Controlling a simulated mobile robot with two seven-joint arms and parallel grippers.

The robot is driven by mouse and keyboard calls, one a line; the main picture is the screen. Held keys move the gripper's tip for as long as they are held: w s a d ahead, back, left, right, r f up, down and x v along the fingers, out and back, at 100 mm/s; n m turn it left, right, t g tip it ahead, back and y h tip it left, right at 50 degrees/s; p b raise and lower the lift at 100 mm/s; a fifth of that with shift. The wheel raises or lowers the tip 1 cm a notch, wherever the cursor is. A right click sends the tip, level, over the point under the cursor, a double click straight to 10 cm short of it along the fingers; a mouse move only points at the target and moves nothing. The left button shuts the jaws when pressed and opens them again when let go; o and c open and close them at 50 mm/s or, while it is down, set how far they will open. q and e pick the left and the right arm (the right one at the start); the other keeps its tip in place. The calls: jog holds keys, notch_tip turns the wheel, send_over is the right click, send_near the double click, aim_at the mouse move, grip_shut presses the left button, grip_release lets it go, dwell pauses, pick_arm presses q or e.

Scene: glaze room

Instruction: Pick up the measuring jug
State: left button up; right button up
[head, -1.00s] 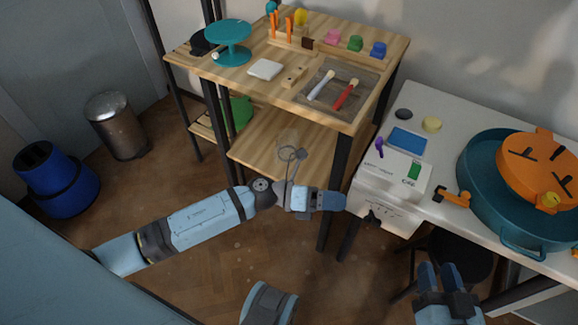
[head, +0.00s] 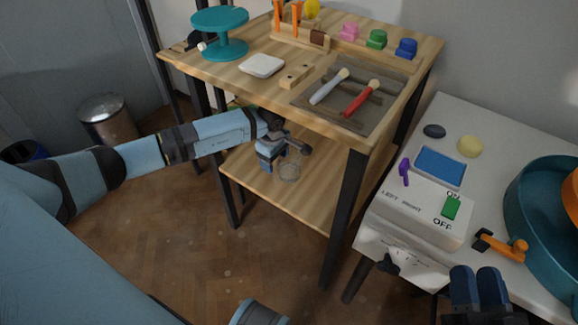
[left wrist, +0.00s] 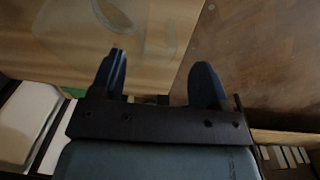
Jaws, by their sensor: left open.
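The measuring jug (head: 290,169) is clear and see-through, standing on the lower wooden shelf under the table top. In the left wrist view, a faint see-through outline at the top, beyond the fingers, looks like the jug (left wrist: 118,18). My left gripper (head: 281,164) is beside the jug at the shelf and partly covers it. Its fingers (left wrist: 160,68) are apart with nothing between them. I cannot tell whether a finger touches the jug. My right gripper (head: 477,279) is at the lower right, by the white table's front edge, its fingers close together and empty.
The wooden table top (head: 330,62) is above my left gripper, and a dark table leg (head: 345,215) stands to its right. The lower shelf (head: 310,205) is bare around the jug. A white switch box (head: 420,212) sits on the white table at the right.

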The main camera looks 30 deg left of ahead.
aim_at(276, 164)
pick_arm(q)
notch_tip(276, 164, down, 5)
jog(key=shift+w+f+b, duration=0.1)
jog(key=shift+b, duration=0.6)
jog(key=c, duration=1.2)
pick_arm(e)
jog(key=shift+w+a+f+g, duration=0.15)
jog(key=shift+f+g, duration=0.25)
jog(key=shift+f, duration=0.85)
pick_arm(q)
jog(key=shift+r, duration=0.2)
